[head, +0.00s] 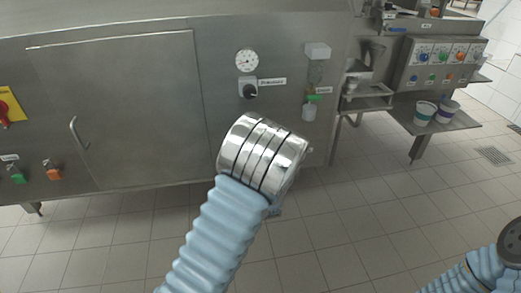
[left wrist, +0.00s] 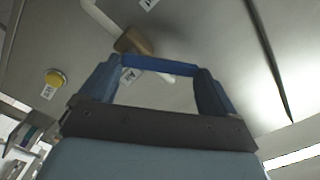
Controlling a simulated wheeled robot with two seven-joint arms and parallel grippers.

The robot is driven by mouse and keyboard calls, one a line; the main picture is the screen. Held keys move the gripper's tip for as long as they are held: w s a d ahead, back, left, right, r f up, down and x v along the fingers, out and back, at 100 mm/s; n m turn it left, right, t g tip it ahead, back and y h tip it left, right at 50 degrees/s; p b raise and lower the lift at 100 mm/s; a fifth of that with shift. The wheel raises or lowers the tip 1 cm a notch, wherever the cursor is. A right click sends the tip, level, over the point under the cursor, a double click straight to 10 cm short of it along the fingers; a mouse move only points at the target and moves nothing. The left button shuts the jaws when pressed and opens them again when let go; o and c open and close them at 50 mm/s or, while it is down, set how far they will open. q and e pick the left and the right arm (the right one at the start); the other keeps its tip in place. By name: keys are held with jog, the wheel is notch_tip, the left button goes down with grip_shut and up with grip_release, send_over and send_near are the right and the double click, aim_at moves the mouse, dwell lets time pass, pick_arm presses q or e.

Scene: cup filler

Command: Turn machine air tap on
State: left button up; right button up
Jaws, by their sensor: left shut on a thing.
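In the left wrist view, my left gripper (left wrist: 155,82) has its two dark blue fingers on either side of a blue bar, apparently the handle of the air tap (left wrist: 150,64), and is shut on it. A brown, brass-like body (left wrist: 134,42) sits just beyond the bar, with a white pipe (left wrist: 104,18) leading to it. In the head view, my left arm rises up the middle, and its silver wrist hides the gripper and the tap. My right arm shows at the lower right corner; its gripper is out of view.
The steel machine (head: 120,105) fills the back. Its front carries a pressure gauge (head: 247,61), a black knob (head: 250,91) and a green-topped fitting (head: 312,106). Two cups (head: 424,113) stand on a side shelf. A yellow button (left wrist: 55,78) shows in the wrist view. The tiled floor is clear.

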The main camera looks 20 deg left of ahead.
pick_arm(q)
jog(key=shift+w+d+r+m+p, duration=0.1)
jog(key=shift+w+d+m, duration=0.2)
jog(key=shift+m, duration=0.95)
jog(key=shift+w+d+f+m+p, duration=0.1)
jog(key=shift+d+m, duration=0.25)
jog(key=shift+m, duration=0.85)
jog(key=shift+w+d+r+m+p, duration=0.1)
jog(key=shift+w+d+m, duration=0.2)
jog(key=shift+m, duration=0.95)
jog(key=shift+s, duration=0.1)
jog(key=o, duration=1.2)
jog(key=v, duration=1.4)
jog(key=shift+b, duration=0.3)
